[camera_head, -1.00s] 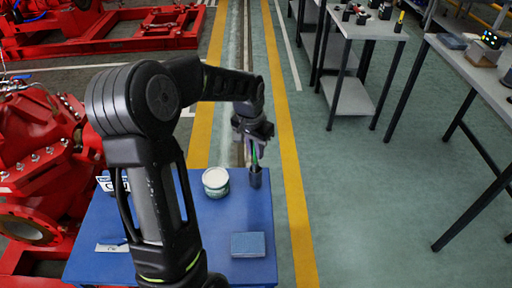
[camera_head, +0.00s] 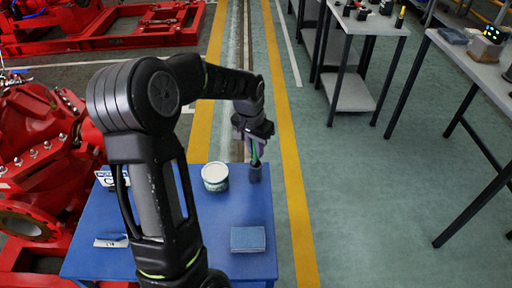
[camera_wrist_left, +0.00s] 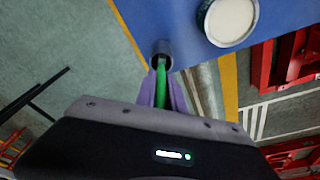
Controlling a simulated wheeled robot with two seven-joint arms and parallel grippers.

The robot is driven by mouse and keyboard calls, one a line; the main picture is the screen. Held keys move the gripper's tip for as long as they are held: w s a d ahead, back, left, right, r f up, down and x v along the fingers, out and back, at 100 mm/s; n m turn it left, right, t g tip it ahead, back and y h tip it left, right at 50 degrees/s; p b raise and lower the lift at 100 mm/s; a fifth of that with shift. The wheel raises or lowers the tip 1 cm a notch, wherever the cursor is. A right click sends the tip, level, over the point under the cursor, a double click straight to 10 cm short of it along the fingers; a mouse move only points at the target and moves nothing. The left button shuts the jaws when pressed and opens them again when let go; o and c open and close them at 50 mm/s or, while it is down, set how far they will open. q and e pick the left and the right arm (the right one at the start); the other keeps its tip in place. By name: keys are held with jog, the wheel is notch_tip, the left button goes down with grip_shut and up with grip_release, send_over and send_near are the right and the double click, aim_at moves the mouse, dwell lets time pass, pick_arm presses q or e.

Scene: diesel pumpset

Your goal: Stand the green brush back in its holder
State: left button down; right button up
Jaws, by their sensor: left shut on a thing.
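My left gripper (camera_head: 254,147) is shut on the green brush (camera_head: 254,157) above the far right corner of the blue table. The brush also shows in the left wrist view (camera_wrist_left: 161,88), a green strip between the purple fingers. The holder (camera_head: 256,173) is a small dark grey cup on the table, directly below the gripper. In the left wrist view the brush's lower end overlaps the mouth of the holder (camera_wrist_left: 161,49). I cannot tell how deep it sits inside. My right gripper is not in view.
A white-topped tub (camera_head: 215,177) stands just left of the holder. A blue-grey block (camera_head: 248,239) lies near the front right of the blue table (camera_head: 222,215). A label card and a small light item lie at left. Red machinery (camera_head: 35,150) stands left of the table.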

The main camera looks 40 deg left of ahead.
pick_arm(q)
jog(key=shift+f+b, duration=0.75)
jog(key=shift+f, duration=0.4)
jog(key=c, duration=1.3)
grip_release()
jog(key=shift+c, duration=0.2)
jog(key=shift+r, duration=0.15)
jog(key=shift+r+p, duration=3.25)
jog(key=shift+r, duration=1.15)
jog(key=shift+r, duration=0.1)
